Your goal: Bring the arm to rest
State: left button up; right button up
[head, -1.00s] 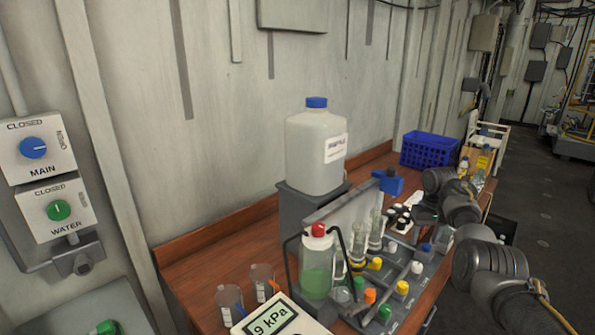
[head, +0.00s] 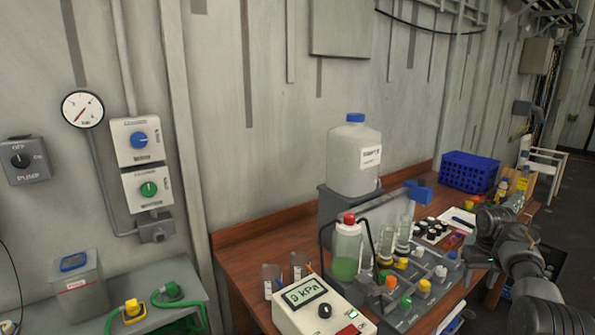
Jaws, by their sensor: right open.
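My right arm comes in from the lower right, with dark grey links bent over the right part of the wooden bench (head: 238,262). My right gripper (head: 481,265) is small and dark, partly lost against the arm and the bench behind it. It is open, and I see nothing held in it. It is to the right of the rack of bottles with coloured caps (head: 440,290). My left gripper is not in view.
Open floor lies far right.

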jog(key=s+a+f+n+h, duration=0.1)
jog(key=s+a+f, duration=0.2)
jog(key=s+f, duration=0.3)
jog(key=s+a+f+t+h, duration=0.1)
jog(key=s+a+f, duration=0.25)
jog(key=f, duration=0.35)
jog(key=s+a+f+n+h, duration=0.1)
jog(key=s+a+f, duration=0.3)
jog(key=f, duration=0.3)
jog(key=s+a+f+n+t+y, duration=0.1)
jog(key=s+a, duration=0.3)
jog(key=s, duration=0.3)
jog(key=s+a+f+n+y, duration=0.1)
jog(key=s+a+f, duration=0.1)
jog(key=s+a, duration=0.4)
jog(key=s+a+r+t+y, duration=0.1)
jog(key=s+a+r, duration=0.25)
jog(key=s, duration=0.45)
jog(key=s+a+r+y, duration=0.1)
jog(key=s+a+r, duration=0.25)
jog(key=s, duration=0.55)
notch_tip(320, 180, down, 29)
jog(key=s+g, duration=0.1)
jog(key=s, duration=0.1)
jog(key=s+d+f+g, duration=0.1)
jog(key=s+d+f, duration=0.2)
jog(key=s+f, duration=1)
jog(key=shift+s+f, duration=0.25)
jog(key=shift+s, duration=0.8)
